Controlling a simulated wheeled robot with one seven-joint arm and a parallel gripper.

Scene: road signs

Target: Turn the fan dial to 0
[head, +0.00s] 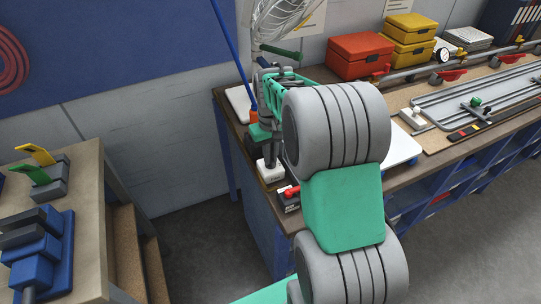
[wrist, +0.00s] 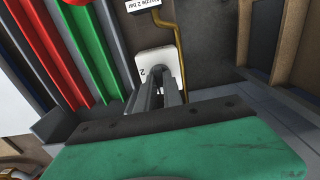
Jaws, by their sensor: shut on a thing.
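A white plate (wrist: 154,62) marked "2" lies under my fingers in the wrist view; I take it as the face of the fan dial. My gripper (wrist: 173,78) reaches down over it, its two grey fingers close together and shut on the dial's knob, which they hide. The dial's pointer and other marks cannot be read. In the head view a small white block (head: 270,174) stands at the bench's left end, just under my gripper (head: 269,157). A fan (head: 285,18) with a wire cage shows at the top, partly cut off.
In the wrist view, a tag (wrist: 150,4) and a yellow tube (wrist: 180,38) are close to the fingers, with red and green bars (wrist: 90,55) at left. A red-handled device (head: 290,196) is near the bench edge. Red and yellow boxes (head: 360,56) stand farther right.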

